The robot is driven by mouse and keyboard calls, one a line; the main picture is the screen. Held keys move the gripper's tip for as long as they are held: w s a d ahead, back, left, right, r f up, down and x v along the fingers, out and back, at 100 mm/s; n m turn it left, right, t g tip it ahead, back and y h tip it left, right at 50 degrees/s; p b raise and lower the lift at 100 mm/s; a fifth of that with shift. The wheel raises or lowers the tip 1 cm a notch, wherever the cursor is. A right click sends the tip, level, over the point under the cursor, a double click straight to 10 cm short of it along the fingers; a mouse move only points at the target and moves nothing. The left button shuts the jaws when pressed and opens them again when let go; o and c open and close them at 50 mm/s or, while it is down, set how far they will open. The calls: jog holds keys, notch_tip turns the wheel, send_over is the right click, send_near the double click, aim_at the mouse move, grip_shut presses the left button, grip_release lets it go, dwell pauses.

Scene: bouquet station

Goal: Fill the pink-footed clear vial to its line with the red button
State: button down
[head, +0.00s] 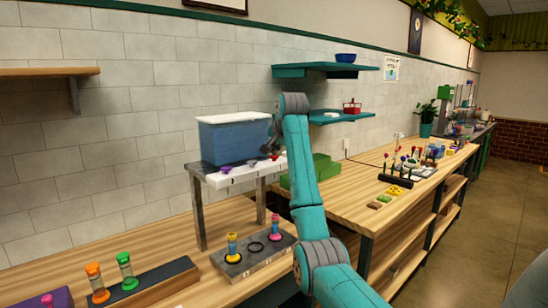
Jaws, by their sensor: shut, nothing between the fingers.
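The blue tank (235,138) stands on a white-topped stand (232,177) against the tiled wall. Along the stand's front are small coloured parts, with a purple one (225,170) at the left and a small red one (275,157), likely the red button, at the right. My gripper (268,149) is at the tank's right front corner, close to the red part; it is shut and empty, and I cannot tell if it touches. A vial with a pinkish foot (275,231) stands on the grey block (231,268) below the stand. Its fill line and level are too small to read.
A yellow-footed vial (232,246) and an empty dark ring (256,247) share the grey block. Orange (96,283) and green (126,271) vials stand front left. A green crate (325,167) is behind my arm. Teal shelves (325,69) hang above.

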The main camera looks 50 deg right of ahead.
jog(key=shift+f, duration=0.5)
dwell(0.4)
jog(key=shift+r, duration=1.05)
jog(key=shift+r, duration=0.1)
jog(key=shift+r, duration=2.4)
